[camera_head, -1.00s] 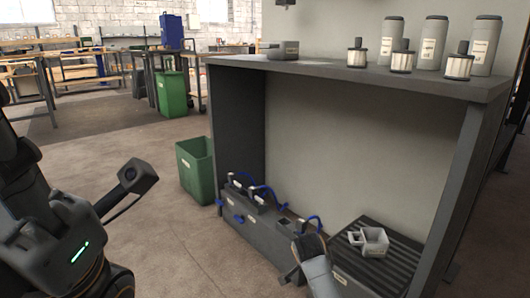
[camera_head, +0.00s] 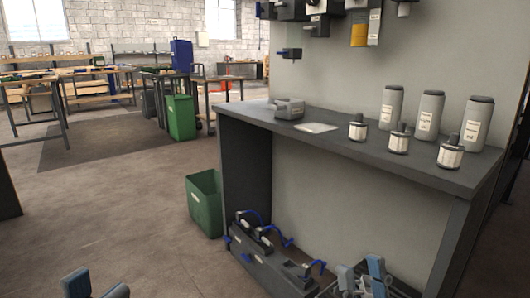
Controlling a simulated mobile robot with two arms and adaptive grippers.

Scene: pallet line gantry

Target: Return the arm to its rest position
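My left gripper (camera_head: 98,284) shows at the bottom left edge of the head view, over open floor. Its two fingers stand apart with nothing visible between them. My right gripper (camera_head: 376,272) is at the bottom edge, right of the middle, in front of the bench's lower level. The rest of both arms is out of view.
The grey bench (camera_head: 345,152) carries bottles (camera_head: 430,115), filter-like cylinders (camera_head: 398,143) and a grey block (camera_head: 290,108).

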